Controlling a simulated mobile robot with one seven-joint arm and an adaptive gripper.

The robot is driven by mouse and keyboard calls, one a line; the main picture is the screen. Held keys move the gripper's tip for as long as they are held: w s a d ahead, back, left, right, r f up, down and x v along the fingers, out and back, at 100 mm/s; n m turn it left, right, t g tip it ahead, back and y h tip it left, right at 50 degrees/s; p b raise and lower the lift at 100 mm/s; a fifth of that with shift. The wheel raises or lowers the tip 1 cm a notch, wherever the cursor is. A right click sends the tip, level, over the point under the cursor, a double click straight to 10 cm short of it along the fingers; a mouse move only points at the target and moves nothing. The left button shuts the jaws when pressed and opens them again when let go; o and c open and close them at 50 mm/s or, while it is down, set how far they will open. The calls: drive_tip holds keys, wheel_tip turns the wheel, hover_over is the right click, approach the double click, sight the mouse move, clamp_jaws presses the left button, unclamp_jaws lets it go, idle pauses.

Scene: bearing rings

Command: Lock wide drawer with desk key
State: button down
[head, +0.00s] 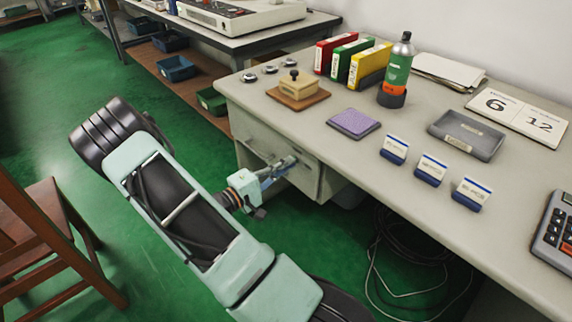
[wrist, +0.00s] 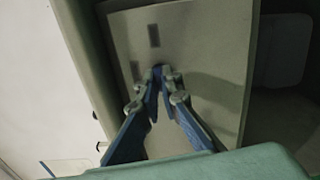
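My gripper (head: 284,167) is at the front of the desk's drawer pedestal (head: 314,179), below the desktop. In the wrist view its blue fingers (wrist: 161,76) come nearly together close to the pale drawer front (wrist: 205,55). A small dark piece (wrist: 158,68) shows between the tips; it seems to be the desk key, mostly hidden by the fingers. I cannot tell whether it sits in a lock. Two dark marks show on the same front, one above the tips and one to their left. The drawer edges are partly hidden in the head view by my gripper.
The desktop (head: 330,95) above holds a stamp on a wooden block (head: 297,88), a purple pad (head: 354,123), binders (head: 352,62), a bottle (head: 396,70) and a grey tray (head: 466,135). A wooden chair (head: 48,240) stands at left. Cables (head: 410,265) lie under the desk.

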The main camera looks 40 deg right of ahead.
drive_tip(key=n+p, duration=0.7)
drive_tip(key=n, duration=0.9)
drive_tip(key=shift+p, duration=0.3)
drive_tip(key=shift+n, duration=0.5)
drive_tip(key=c, duration=2.2)
unclamp_jaws()
drive_tip(key=shift+o, duration=0.2)
drive_tip(key=shift+a, duration=0.1)
drive_tip(key=s+a, duration=0.1)
drive_tip(key=a, duration=1)
drive_tip(key=shift+a, duration=0.4)
